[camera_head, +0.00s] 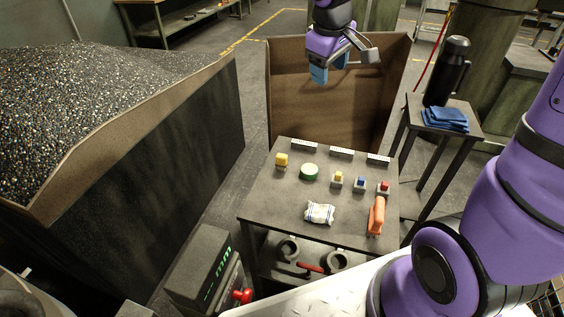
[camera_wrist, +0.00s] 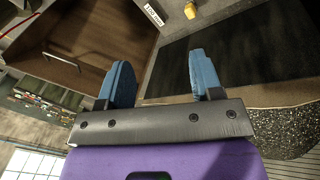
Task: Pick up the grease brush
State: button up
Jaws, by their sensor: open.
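I cannot make out a grease brush for certain in either view. My gripper (camera_head: 330,70) is above the brown open box behind the table, away from these things. In the wrist view, its blue fingers (camera_wrist: 163,78) are apart with nothing between them. A yellow piece (camera_wrist: 190,10) shows at the top there.
The brown box (camera_head: 330,105) stands behind the table. A large bin of dark granules (camera_head: 100,105) stands at left. A side stand (camera_head: 470,120) at right bears a black flask (camera_head: 446,72) and blue cloths (camera_head: 445,118). White labels line the table's far edge.

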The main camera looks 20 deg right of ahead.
jog(key=w+a+f+n+g, duration=0.1)
jog(key=w+a+f+n, duration=0.15)
jog(key=w+f, duration=0.9)
jog(key=n+g+y, duration=0.1)
jog(key=n+y, duration=0.1)
jog(key=n, duration=0.1)
send_over(282, 155)
jog(key=f, duration=1.6)
jog(key=shift+s, duration=0.3)
notch_tip(282, 155, down, 2)
jog(key=shift+w+a, duration=0.1)
notch_tip(282, 155, down, 10)
jog(key=shift+w+r, duration=0.1)
jog(key=shift+w, duration=0.05)
jog(key=c, duration=1)
